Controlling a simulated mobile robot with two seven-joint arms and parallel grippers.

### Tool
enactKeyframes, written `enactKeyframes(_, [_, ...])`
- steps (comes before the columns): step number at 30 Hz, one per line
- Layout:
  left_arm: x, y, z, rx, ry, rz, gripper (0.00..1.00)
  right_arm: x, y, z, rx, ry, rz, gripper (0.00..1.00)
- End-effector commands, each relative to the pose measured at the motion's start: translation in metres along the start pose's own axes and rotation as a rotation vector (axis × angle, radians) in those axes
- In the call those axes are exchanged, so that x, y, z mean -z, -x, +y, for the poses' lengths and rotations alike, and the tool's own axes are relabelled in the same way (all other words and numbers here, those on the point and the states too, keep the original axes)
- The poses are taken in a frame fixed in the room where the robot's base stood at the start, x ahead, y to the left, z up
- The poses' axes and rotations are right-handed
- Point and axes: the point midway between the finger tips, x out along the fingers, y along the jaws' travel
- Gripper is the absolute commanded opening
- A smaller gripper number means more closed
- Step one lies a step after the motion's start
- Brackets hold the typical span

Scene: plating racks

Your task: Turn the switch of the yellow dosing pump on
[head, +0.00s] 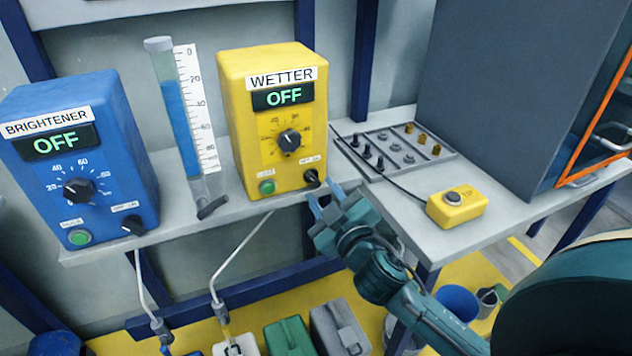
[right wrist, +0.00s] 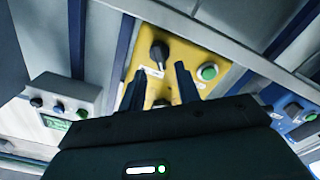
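The yellow dosing pump (head: 241,117), labelled WETTER, stands on the shelf and its display (head: 283,96) reads OFF. Its black switch (head: 312,178) is at the lower right of the front, beside a green button (head: 267,187). My right gripper (head: 327,197) is just below and in front of the switch, with its fingers apart. In the right wrist view the pump (right wrist: 190,55) shows upside down. The switch (right wrist: 158,52) lies beyond the gap between the open fingers (right wrist: 160,80), with nothing gripped. My left gripper is not in view.
A blue BRIGHTENER pump (head: 130,140), also OFF, stands at left. A measuring cylinder (head: 180,115) with blue liquid stands between the pumps. At right are a connector panel (head: 398,157), a small yellow button box (head: 457,203) and a large grey cabinet (head: 510,90).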

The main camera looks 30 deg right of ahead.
Motion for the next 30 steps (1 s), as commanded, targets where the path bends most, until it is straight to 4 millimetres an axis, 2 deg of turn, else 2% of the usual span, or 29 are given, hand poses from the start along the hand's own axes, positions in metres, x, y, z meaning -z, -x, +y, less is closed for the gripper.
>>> enactKeyframes(3, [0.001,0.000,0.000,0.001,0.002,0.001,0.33,0.000,-0.019,0.001,-0.001,0.002,0.000,0.33])
enactKeyframes(7, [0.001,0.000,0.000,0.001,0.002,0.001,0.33,0.000,-0.033,0.000,-0.001,0.000,0.000,0.33])
enactKeyframes(19, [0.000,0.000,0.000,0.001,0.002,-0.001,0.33,-0.001,-0.039,0.000,0.000,-0.001,-0.001,0.33])
enactKeyframes(30, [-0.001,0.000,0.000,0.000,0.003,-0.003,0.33,-0.001,-0.039,0.000,0.000,0.000,-0.001,0.02])
